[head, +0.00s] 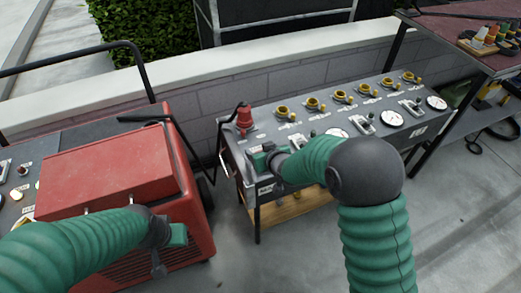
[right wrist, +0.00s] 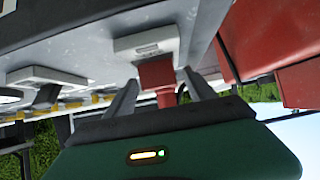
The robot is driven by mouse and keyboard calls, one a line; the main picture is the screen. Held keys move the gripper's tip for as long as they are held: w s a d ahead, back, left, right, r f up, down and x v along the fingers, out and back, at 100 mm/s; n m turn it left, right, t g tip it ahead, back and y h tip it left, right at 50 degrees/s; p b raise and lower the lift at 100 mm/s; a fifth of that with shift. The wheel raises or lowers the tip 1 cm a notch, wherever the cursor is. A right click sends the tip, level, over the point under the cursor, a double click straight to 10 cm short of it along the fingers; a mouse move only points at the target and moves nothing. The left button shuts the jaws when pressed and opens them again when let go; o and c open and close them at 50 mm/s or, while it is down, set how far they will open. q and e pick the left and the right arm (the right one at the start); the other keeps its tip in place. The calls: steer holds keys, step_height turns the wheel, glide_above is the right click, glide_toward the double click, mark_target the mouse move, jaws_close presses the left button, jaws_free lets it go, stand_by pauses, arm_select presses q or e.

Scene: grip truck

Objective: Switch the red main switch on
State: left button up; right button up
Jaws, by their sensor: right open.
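In the right wrist view, a red switch lever (right wrist: 157,73) stands on a pale plate (right wrist: 147,43) on the grey panel. My right gripper (right wrist: 161,86) is open, with one dark finger on each side of the red lever; I cannot tell whether either touches it. In the head view, my right gripper (head: 262,160) is at the near left corner of the control panel (head: 300,134) and hides the lever there. My left gripper (head: 172,240) hangs in front of the red cabinet; its fingers are too small to judge.
A red knobbed fixture (head: 244,118) stands at the panel's back left. Yellow valves (head: 312,103) and round gauges (head: 391,118) line the panel. A red cabinet (head: 110,170) stands left, and a table (head: 480,50) with coloured pieces at the right. A low wall runs behind.

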steer(key=p+v, duration=0.4)
steer(key=v, duration=1.2)
steer(key=shift+s+r, duration=0.25)
steer(key=shift+s, duration=0.05)
